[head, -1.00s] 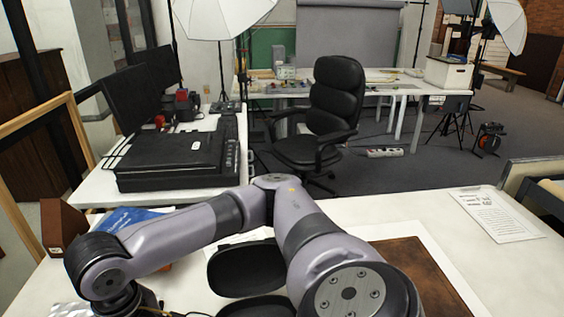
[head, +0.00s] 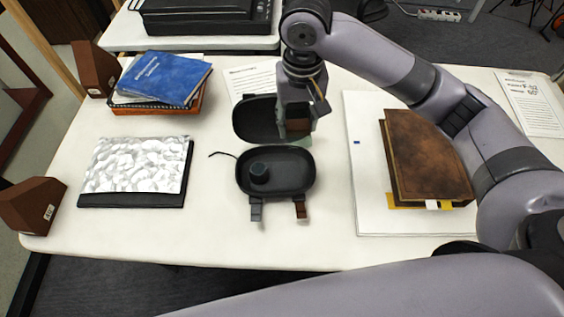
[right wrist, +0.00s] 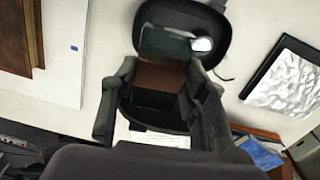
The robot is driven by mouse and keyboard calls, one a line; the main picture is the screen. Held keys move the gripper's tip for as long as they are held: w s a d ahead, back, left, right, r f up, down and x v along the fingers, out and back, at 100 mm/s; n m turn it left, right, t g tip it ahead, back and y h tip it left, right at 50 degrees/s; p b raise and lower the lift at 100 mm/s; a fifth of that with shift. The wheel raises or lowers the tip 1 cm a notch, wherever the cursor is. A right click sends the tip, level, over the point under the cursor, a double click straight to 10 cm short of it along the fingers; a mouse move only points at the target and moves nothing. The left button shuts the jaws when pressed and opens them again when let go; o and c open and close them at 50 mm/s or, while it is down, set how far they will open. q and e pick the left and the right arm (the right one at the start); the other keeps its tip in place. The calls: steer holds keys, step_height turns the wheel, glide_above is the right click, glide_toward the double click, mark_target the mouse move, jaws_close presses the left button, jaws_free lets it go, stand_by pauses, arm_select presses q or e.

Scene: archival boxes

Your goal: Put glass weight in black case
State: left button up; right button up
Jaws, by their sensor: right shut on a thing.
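The black case (head: 290,168) lies open on the white table, its lid half (head: 253,117) behind the base half. A small dark round piece (head: 259,173) sits in the base half, which also shows in the right wrist view (right wrist: 187,16). My right gripper (head: 297,128) points down over the lid half, partly hiding it. It is shut on a block with a brown part and a clear greenish part, which looks like the glass weight (right wrist: 165,43). The held block is above the case's far half; I cannot tell its exact height. My left gripper is out of view.
A brown book (head: 428,155) lies on a white board right of the case. A silvery crumpled panel (head: 137,165) lies left. A blue folder stack (head: 165,78) and brown wedges (head: 94,69) stand farther left. The table in front of the case is mostly clear.

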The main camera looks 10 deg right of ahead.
mark_target(293, 175)
steer(key=shift+w+a+f, duration=0.1)
steer(key=shift+w+a, duration=0.05)
step_height(293, 175, down, 20)
steer(key=shift+r+b, duration=0.25)
steer(key=shift+b, duration=0.25)
steer(key=o, duration=1.3)
steer(key=shift+o, duration=0.2)
step_height(293, 175, up, 12)
